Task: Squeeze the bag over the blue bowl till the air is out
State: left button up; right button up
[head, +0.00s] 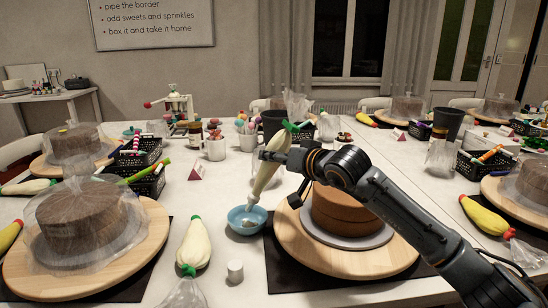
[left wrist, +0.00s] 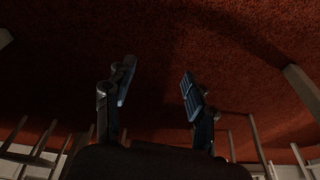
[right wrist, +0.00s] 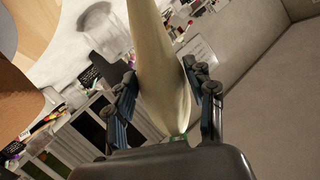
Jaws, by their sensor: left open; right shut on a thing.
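A cream piping bag (head: 266,170) with a green tied top hangs tilted, its narrow tip pointing down at the blue bowl (head: 262,216). The tip is over or just inside the bowl; I cannot tell whether it touches. A small pale patch shows inside the bowl. My right gripper (head: 291,159) is shut on the upper part of the bag; the right wrist view shows the bag (right wrist: 158,60) between both fingers. My left gripper (left wrist: 157,83) is open and empty in the left wrist view, with red-brown carpet beyond it. It is outside the head view.
A brown cake (head: 345,215) on a wooden turntable (head: 370,262) stands right of the bowl, under my right arm. Another cream bag (head: 194,245) and a small white cylinder (head: 235,270) lie in front. A covered cake (head: 85,220) is at left. Cups and baskets stand behind.

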aim_at(278, 138)
jog(key=shift+r, duration=0.15)
jog(key=shift+r, duration=0.15)
jog(key=shift+r+p, duration=0.3)
jog(key=shift+r, duration=0.05)
jog(key=shift+r+p, duration=0.3)
jog(key=shift+r, duration=0.3)
pick_arm(q)
notch_tip(278, 138, down, 9)
jog(key=s+p, duration=0.1)
jog(key=s, duration=0.1)
jog(key=shift+g, duration=0.3)
pick_arm(e)
jog(key=shift+r, duration=1.35)
